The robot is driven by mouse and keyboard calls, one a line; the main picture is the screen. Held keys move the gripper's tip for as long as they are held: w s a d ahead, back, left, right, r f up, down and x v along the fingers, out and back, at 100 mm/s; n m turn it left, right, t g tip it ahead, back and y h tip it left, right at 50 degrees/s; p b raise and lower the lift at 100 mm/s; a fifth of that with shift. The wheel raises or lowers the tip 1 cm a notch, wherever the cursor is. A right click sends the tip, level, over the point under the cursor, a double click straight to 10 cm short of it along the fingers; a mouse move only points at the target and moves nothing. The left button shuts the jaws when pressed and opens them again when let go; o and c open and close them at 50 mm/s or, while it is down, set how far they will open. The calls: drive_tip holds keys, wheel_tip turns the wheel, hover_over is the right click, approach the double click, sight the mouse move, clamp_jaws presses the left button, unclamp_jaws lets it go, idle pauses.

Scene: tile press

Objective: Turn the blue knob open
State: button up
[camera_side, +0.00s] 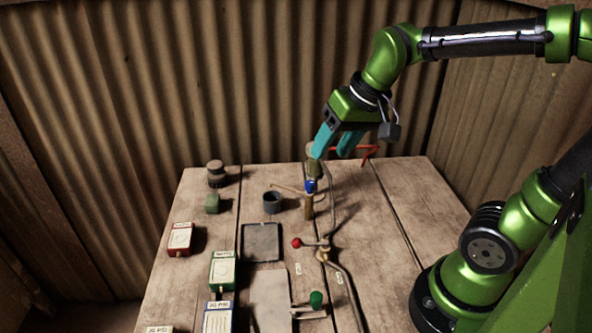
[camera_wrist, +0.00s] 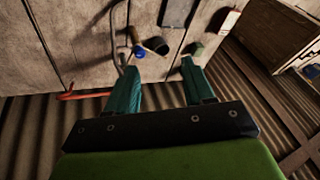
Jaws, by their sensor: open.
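The blue knob (camera_side: 311,186) sits on an upright brass-coloured fitting near the back of the wooden table. It also shows in the wrist view (camera_wrist: 139,51) as a small blue round part between my fingers' directions, nearer the left finger. My gripper (camera_side: 331,153) is above and behind the knob, tilted down, with its two teal fingers apart and nothing between them. In the wrist view the gripper (camera_wrist: 158,66) is open, and the knob lies beyond the fingertips, apart from them. The left finger partly covers the area just behind the knob in the side view.
A dark cup (camera_side: 272,203) stands left of the knob. A red ball lever (camera_side: 296,243) and a green knob (camera_side: 316,299) are nearer the front. A dark tray (camera_side: 261,243) and several boxes lie left. A red tool (camera_side: 368,152) lies at the back edge. The table's right side is clear.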

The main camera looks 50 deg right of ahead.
sight(310, 182)
drive_tip(key=shift+w+d+r+m+g+h, duration=0.7)
drive_tip(key=shift+w+d+g, duration=1.65)
drive_tip(key=shift+w, duration=2.05)
wheel_tip(310, 182, down, 16)
drive_tip(key=shift+r, duration=0.1)
clamp_jaws()
